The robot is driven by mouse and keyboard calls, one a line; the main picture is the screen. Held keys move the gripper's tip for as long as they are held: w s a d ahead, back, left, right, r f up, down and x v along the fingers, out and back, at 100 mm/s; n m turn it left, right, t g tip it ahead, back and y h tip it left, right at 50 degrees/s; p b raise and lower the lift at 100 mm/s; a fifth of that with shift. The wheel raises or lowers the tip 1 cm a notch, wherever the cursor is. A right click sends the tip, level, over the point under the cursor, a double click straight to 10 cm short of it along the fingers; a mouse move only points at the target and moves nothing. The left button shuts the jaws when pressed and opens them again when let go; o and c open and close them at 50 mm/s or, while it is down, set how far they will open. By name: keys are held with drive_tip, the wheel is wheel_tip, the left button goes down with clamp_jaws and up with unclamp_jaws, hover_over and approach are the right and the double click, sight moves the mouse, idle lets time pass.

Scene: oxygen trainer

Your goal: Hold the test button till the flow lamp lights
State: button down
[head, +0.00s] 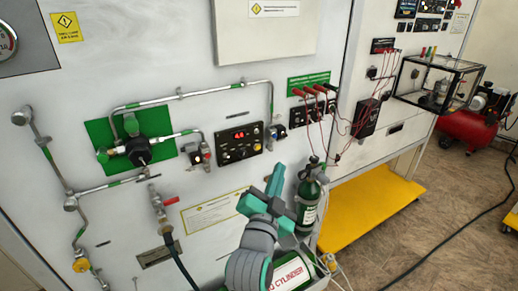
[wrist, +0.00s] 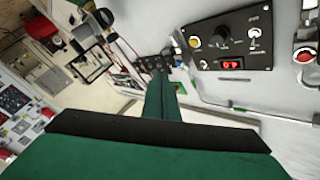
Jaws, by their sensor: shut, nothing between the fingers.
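The black control panel (head: 240,142) is on the white wall. It also shows, turned over, in the wrist view (wrist: 232,42). It carries a red display (wrist: 231,65), a yellow round button or lamp (wrist: 194,41), a dark knob (wrist: 222,32) and a toggle switch (wrist: 255,32). I cannot read which part is the test button or the flow lamp. My gripper (head: 277,172) is shut and empty, below and to the right of the panel in the head view. Its shut fingers (wrist: 159,80) point toward the wall, apart from the panel in the wrist view.
Pipes and a valve on a green plate (head: 103,133) lie left of the panel. Red plugs with cables (head: 318,89) are to the right. A green cylinder (head: 308,200) stands behind my gripper. A yellow platform (head: 370,207) and open floor are at right.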

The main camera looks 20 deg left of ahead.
drive_tip(key=w+a, duration=0.5)
drive_tip(key=a, duration=0.1)
drive_tip(key=shift+a, duration=0.15)
idle(2.2)
drive_tip(key=shift+w+a, duration=0.25)
drive_tip(key=shift+a, duration=0.05)
drive_tip(key=shift+w+a, duration=0.25)
drive_tip(key=shift+a, duration=0.05)
idle(1.8)
idle(0.9)
drive_tip(key=shift+s+d, duration=0.5)
drive_tip(key=shift+d, duration=0.15)
drive_tip(key=shift+s+d, duration=0.8)
drive_tip(key=shift+d, duration=0.2)
drive_tip(key=shift+s+d, duration=0.75)
drive_tip(key=shift+d, duration=0.25)
